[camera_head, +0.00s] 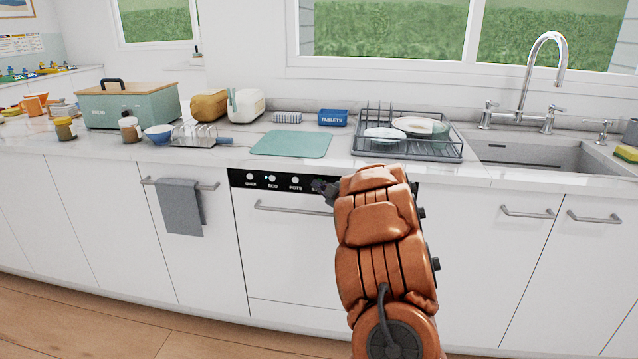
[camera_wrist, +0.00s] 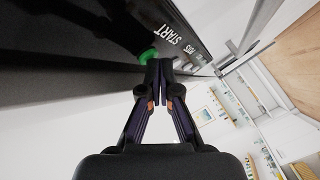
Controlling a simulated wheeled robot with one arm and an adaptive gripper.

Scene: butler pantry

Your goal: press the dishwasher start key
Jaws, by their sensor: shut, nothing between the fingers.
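The dishwasher (camera_head: 290,240) is a white front under the counter, with a black control strip (camera_head: 238,178) along its top. Labelled round keys show at its left part, including ECO and POTS. The START key is green (camera_wrist: 147,56) in the wrist view, beside the white word START. My gripper (camera_head: 320,186) is at the right part of the strip and hides the start key in the head view. In the wrist view my gripper (camera_wrist: 158,66) is shut and empty, its fingertips right at the green key's edge. I cannot tell whether they touch it.
The dishwasher handle (camera_head: 300,209) runs just below the strip. The counter edge is above, with a teal board (camera_head: 290,144) and a dish rack (camera_head: 445,152) on it. A grey towel (camera_head: 180,207) hangs at left. The floor in front is clear.

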